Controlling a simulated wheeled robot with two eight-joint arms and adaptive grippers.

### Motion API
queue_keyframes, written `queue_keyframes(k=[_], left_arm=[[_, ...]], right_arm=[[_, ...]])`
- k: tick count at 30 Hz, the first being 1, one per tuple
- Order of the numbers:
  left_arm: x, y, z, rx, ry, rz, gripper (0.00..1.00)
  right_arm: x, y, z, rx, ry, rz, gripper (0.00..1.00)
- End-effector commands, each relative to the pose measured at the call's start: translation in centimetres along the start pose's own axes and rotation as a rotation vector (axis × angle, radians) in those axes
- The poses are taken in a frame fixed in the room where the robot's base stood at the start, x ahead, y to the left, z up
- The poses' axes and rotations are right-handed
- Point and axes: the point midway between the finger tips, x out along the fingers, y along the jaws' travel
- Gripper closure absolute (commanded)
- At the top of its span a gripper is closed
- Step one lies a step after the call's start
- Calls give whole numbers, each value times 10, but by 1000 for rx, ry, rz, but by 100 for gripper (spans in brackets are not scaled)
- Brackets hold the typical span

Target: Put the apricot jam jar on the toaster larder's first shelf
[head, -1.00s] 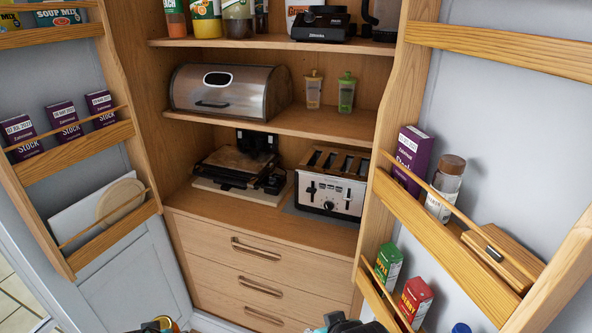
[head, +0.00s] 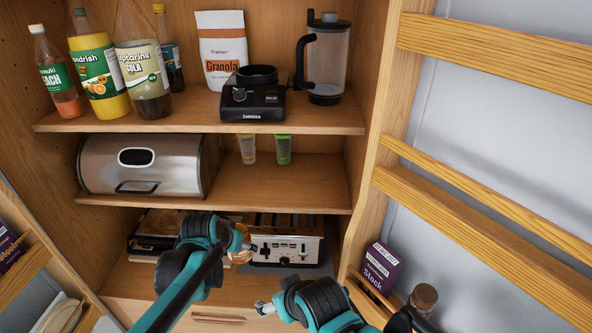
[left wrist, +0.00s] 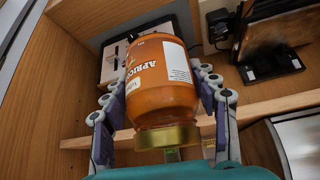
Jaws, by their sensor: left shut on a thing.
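The apricot jam jar (left wrist: 162,80), orange with a gold lid, is between the fingers of my left gripper (left wrist: 160,95), which is shut on it. The lid points to the bottom of the left wrist view. In the head view, my left gripper (head: 236,244) hides most of the jar (head: 240,257), in front of the toaster (head: 287,248). The larder's shelf with the bread bin (head: 140,163) and two small cups is above the gripper. My right gripper (head: 265,308) is low in the middle, with no object visible in it; its finger opening is unclear.
The middle shelf has bare room right of the cups. The open right door with racks (head: 480,220) stands close to my right arm.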

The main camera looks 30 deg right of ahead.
Motion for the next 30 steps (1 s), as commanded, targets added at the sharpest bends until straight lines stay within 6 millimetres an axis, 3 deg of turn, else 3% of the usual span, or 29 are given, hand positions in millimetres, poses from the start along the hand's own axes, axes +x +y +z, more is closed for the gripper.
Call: queue_keyframes(k=[1,3,6,11,16,24,30], left_arm=[[-19,20,-27,37,1,24,92],[-29,42,-48,79,2,51,92],[-39,68,-70,126,3,80,92],[-46,90,-87,165,4,106,92],[-34,99,-110,173,5,110,92],[3,113,-169,171,5,110,92],[21,120,-196,171,5,109,92]], right_arm=[[-21,0,-15,0,0,0,23],[-34,0,-24,0,0,0,23],[-46,0,-33,0,0,0,23],[-54,0,-39,0,0,0,23],[-60,0,-43,0,0,0,23],[-75,0,-54,0,0,0,23],[-82,0,-59,0,0,0,23]])
